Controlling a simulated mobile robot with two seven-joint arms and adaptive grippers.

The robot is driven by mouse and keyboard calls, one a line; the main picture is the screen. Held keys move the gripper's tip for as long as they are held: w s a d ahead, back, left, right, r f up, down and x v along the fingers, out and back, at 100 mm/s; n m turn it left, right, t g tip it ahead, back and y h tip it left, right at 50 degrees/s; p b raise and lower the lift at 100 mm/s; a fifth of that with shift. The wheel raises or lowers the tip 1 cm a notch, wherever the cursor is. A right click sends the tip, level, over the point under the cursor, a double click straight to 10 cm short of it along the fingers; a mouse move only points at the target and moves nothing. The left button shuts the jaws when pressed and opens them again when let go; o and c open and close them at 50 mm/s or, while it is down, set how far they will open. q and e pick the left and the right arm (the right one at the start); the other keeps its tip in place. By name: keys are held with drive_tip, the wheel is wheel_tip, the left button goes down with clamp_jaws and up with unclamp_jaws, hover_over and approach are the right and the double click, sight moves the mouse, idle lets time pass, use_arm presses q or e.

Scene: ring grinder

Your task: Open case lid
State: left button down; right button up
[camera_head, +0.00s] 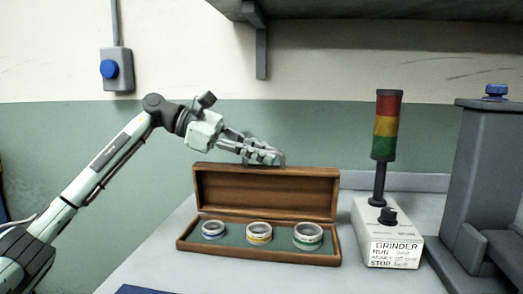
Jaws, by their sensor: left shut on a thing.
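A wooden case (258,255) stands on the grey table in the head view, with its lid (265,192) raised upright at the back. The exact grip is small and partly hidden. My right gripper is not in view.
The grinder control box (387,235), with a knob and a red, yellow and green signal tower (386,125), stands right of the case. A tall grey machine (490,190) is at the far right. A shelf hangs above. Table left of the case is clear.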

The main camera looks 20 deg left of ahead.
use_arm(q)
drive_tip(key=shift+f, duration=0.1)
idle(0.3)
drive_tip(key=c, duration=1.9)
unclamp_jaws()
drive_tip(key=shift+a, duration=0.15)
drive_tip(key=v, duration=1.2)
drive_tip(key=shift+c, duration=0.4)
